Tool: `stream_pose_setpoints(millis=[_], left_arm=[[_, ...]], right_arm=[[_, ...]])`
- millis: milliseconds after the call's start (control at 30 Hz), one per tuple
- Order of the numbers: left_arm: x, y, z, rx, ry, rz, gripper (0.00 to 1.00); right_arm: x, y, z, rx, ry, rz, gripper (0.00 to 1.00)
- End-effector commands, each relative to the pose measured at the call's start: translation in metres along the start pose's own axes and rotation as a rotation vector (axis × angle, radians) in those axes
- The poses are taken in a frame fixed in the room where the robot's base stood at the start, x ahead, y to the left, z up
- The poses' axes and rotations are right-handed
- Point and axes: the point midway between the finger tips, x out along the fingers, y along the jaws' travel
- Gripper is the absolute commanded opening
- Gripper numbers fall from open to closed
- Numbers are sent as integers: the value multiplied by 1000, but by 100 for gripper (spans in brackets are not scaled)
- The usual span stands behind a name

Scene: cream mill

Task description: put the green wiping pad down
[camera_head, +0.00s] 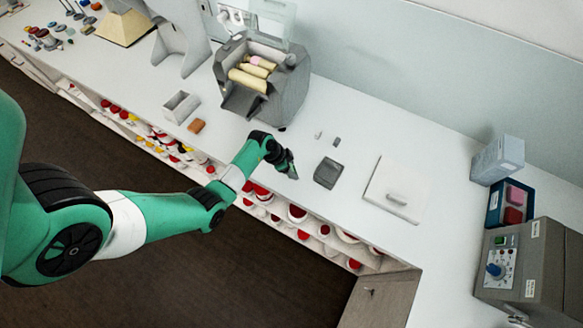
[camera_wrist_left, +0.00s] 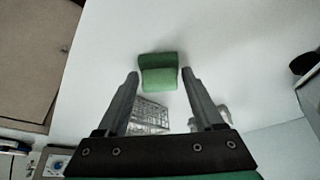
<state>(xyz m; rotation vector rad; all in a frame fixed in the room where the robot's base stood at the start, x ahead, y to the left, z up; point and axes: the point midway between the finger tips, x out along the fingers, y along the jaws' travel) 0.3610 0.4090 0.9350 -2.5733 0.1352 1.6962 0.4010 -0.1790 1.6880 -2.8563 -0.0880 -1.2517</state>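The green wiping pad (camera_wrist_left: 159,75) shows in the left wrist view between my left gripper's fingertips (camera_wrist_left: 160,73), one finger against each side. The pad cannot be made out in the head view. My right gripper is not in view.
A white lidded board (camera_head: 394,190) lies right of the tray. The grey mill (camera_head: 262,80) stands behind the gripper. A control box (camera_head: 520,270) stands at the far right.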

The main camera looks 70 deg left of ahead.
Motion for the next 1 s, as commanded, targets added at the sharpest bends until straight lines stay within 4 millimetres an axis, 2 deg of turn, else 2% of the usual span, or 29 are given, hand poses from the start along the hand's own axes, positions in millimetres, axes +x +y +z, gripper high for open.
stream_pose_setpoints(millis=[33,100,433,567,800,1000], left_arm=[[0,0,0,0,0,0,80],[0,0,0,0,0,0,88],[-4,0,-2,1,1,-2,88],[-27,-1,-4,-1,2,-3,88],[-86,-1,-4,-1,3,-3,88],[-118,0,-2,-1,1,-1,88]], right_arm=[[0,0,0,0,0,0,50],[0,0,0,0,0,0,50],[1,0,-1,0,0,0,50],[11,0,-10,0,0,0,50],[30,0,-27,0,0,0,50],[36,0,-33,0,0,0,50]])
